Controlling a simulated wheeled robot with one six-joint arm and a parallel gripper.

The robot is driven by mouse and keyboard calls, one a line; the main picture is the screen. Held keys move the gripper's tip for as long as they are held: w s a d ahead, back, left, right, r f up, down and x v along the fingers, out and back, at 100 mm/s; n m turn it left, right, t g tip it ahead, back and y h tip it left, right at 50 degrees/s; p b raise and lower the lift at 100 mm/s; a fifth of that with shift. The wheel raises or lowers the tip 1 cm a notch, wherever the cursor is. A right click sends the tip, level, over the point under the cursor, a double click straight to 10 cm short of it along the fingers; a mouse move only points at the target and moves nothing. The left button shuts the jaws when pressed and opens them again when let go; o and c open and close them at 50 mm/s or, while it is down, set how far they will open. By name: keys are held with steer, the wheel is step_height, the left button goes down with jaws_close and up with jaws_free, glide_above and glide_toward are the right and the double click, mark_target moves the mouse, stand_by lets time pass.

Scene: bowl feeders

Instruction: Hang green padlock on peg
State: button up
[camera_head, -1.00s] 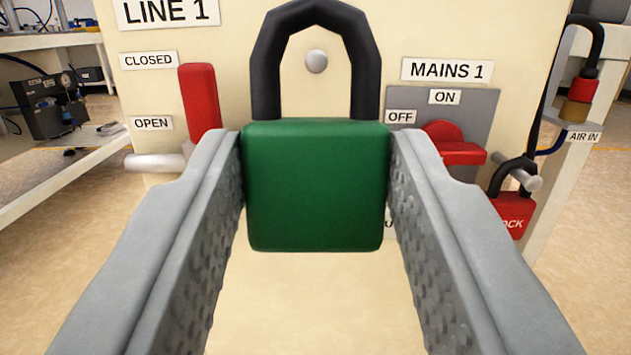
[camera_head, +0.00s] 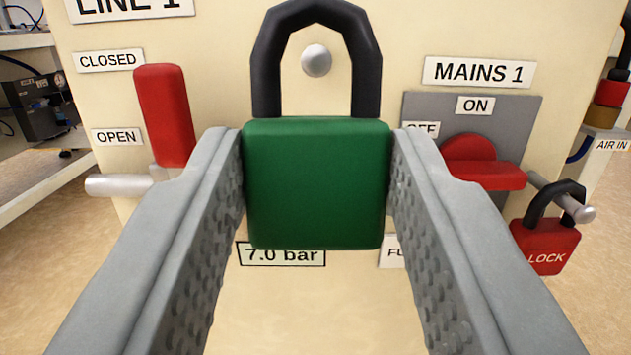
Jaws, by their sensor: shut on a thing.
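The green padlock (camera_head: 316,185) is upright between the fingers of my gripper (camera_head: 317,190), which is shut on its body. Its black shackle (camera_head: 266,70) arches up above the fingers. The peg (camera_head: 316,60), a grey rounded end on the cream panel, shows through the shackle's opening, a little below the top of the arch. The peg is seen end-on. I cannot tell how far the shackle is from the peg's tip.
On the cream panel (camera_head: 225,60), a red lever (camera_head: 165,115) with a pale pipe (camera_head: 118,185) is at left. A grey switch plate (camera_head: 520,115) with a red handle (camera_head: 480,175) is at right. A red padlock (camera_head: 546,245) hangs on a rod at lower right.

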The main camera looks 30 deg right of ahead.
steer(key=shift+w+d+f, duration=0.1)
steer(key=shift+w+d, duration=0.45)
steer(key=shift+w, duration=0.2)
steer(key=shift+w+d+f, duration=0.1)
steer(key=shift+w+d, duration=0.4)
steer(key=shift+w, duration=0.25)
steer(key=shift+w+d+f, duration=0.15)
steer(key=shift+w+d, duration=0.2)
steer(key=shift+w, duration=0.25)
steer(key=o, duration=1.2)
steer(key=shift+c, duration=0.2)
